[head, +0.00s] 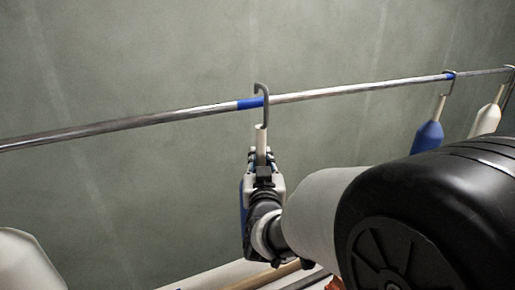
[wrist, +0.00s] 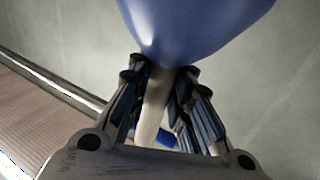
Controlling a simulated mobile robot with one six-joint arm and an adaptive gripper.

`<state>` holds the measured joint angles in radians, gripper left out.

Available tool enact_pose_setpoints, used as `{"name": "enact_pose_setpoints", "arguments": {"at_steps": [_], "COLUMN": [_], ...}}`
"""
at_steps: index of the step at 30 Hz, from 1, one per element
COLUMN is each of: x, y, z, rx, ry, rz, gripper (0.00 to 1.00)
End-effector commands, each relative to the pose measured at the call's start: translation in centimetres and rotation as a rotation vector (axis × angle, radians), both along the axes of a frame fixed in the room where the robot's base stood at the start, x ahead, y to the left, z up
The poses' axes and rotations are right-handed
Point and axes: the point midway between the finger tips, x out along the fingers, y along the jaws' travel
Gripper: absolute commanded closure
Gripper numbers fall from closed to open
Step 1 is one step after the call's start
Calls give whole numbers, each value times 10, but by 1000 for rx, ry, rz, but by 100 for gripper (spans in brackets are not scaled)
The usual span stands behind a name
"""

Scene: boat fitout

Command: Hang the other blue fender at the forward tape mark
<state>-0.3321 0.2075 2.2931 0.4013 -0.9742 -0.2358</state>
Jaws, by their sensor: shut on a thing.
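My gripper (head: 263,155) is shut on the pale neck of a blue fender, just below the rail (head: 160,117). The fender's grey hook (head: 264,93) rises past the rail, its bend above it, at the right end of a blue tape mark (head: 247,103). I cannot tell whether the hook bears on the rail. In the head view the fender's body is mostly hidden behind my gripper. In the wrist view the blue body (wrist: 195,25) fills the top and the neck (wrist: 155,100) runs between my fingers (wrist: 160,70). Another blue fender (head: 427,136) hangs farther right at a second blue mark (head: 448,76).
A white fender (head: 487,119) hangs from the rail at far right. A rounded white shape (head: 25,262) stands at lower left. A plain grey-green wall (head: 130,60) is behind the rail. The rail is clear left of the near mark and between the two marks.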

Motion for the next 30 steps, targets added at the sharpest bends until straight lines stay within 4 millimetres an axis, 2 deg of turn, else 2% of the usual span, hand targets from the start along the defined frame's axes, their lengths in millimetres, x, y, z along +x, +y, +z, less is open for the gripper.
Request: {"name": "enact_pose_setpoints", "arguments": {"at_steps": [22,30], "x": [53,51], "y": [22,22], "z": [2,-20], "rx": [1,1], "ry": [-4,-4], "rz": [1,0], "gripper": [100,100]}}
